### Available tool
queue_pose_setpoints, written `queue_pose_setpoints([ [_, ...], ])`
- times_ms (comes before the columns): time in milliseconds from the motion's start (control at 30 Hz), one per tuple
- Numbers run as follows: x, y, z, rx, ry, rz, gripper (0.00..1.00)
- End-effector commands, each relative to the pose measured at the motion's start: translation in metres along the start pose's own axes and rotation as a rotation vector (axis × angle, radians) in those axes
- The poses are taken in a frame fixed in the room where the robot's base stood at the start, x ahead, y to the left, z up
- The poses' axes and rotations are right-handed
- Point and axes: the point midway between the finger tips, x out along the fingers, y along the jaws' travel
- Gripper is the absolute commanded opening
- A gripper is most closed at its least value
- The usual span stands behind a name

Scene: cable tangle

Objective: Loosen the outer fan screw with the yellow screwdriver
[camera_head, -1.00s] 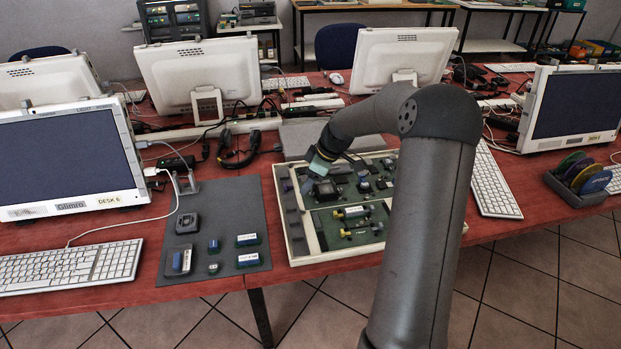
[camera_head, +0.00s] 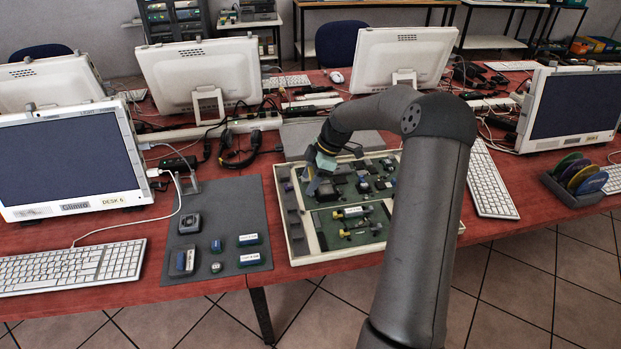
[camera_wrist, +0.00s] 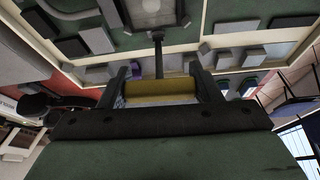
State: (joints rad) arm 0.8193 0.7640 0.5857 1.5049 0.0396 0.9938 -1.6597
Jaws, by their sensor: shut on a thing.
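The yellow screwdriver handle (camera_wrist: 160,90) lies between the two fingers of my gripper (camera_wrist: 157,88), which is shut on it. Its dark shaft points away from my gripper, toward a green board (camera_wrist: 190,20) with a pale square part (camera_wrist: 152,12). I cannot tell whether the tip touches anything. In the head view my gripper (camera_head: 316,180) is low over the upper left of the framed tray (camera_head: 283,215), and the screwdriver is too small to make out. I cannot make out the fan screw in either view.
A grey mat (camera_head: 230,200) left of the tray holds a dark square part (camera_head: 188,223) and several small blue and green parts. Keyboards (camera_head: 75,268) and monitors (camera_head: 70,160) stand around the desk. A disc rack (camera_head: 577,190) is at the right. Cables lie behind the tray.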

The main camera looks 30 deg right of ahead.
Motion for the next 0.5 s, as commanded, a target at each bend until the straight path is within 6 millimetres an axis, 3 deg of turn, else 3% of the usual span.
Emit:
queue_pose_setpoints([
  [500, -0.031, 0.000, -0.014, 0.001, 0.000, 0.001, 0.34],
])
